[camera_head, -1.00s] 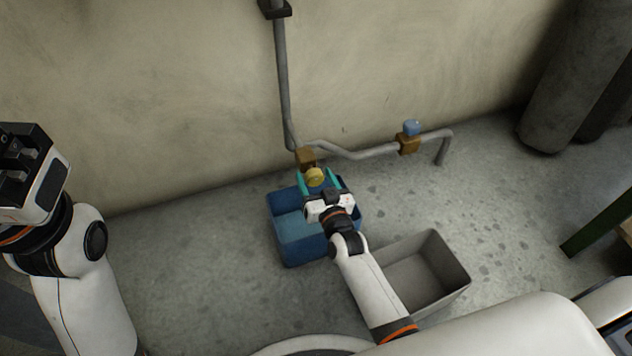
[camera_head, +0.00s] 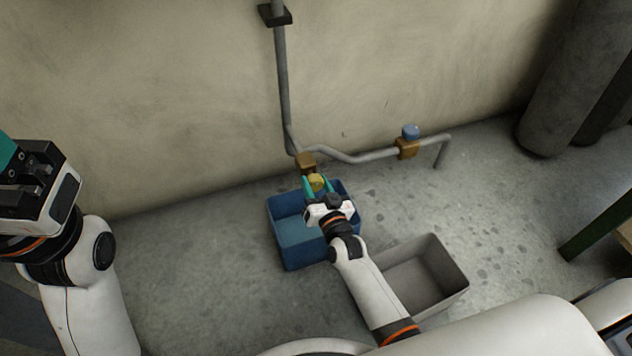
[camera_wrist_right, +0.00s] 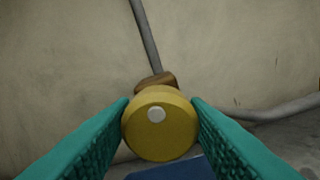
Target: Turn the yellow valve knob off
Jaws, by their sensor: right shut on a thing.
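The yellow valve knob (camera_head: 317,181) sits on the brass valve body (camera_head: 305,161) low on the wall pipe. My right gripper (camera_head: 316,184) has its teal fingers on either side of the knob and is shut on it. In the right wrist view, the round knob (camera_wrist_right: 160,125) with a pale dot faces the camera, between the two fingers (camera_wrist_right: 161,118). The valve body (camera_wrist_right: 156,81) shows behind it. My left gripper (camera_head: 20,175) is at the left edge, away from the valve; its fingers are mostly cut off by the frame.
A blue bin (camera_head: 288,208) stands below the valve, partly under my right gripper. A grey bin (camera_head: 462,283) stands to its right. A blue knob (camera_head: 410,131) sits on a second valve on the grey pipe (camera_head: 365,157). Floor left of the blue bin is clear.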

